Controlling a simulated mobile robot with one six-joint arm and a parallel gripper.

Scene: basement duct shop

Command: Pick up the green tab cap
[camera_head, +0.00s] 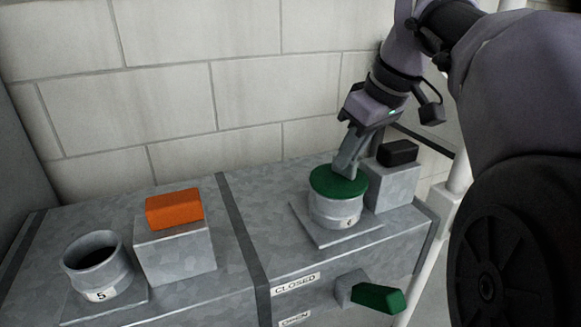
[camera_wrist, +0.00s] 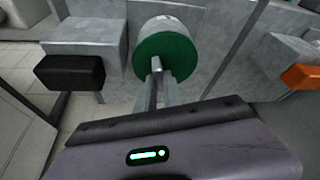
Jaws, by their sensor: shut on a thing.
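The green tab cap (camera_head: 327,183) sits on top of a round metal collar (camera_head: 336,209) on the right part of the duct. In the wrist view the cap (camera_wrist: 181,52) is a green disc over the collar's end. My gripper (camera_head: 346,174) comes down from above and its fingers are shut on the cap's tab, near the cap's middle. In the wrist view the gripper's fingers (camera_wrist: 157,70) meet at a small grey piece on the disc. The fingers hide most of the tab. I cannot tell any gap between cap and collar.
A block with a black handle (camera_head: 397,153) stands close right of the collar. A block with an orange handle (camera_head: 174,208) and an open collar marked 5 (camera_head: 98,263) are at left. A green lever (camera_head: 378,297) sticks out in front near the CLOSED label (camera_head: 295,283). A block wall stands behind.

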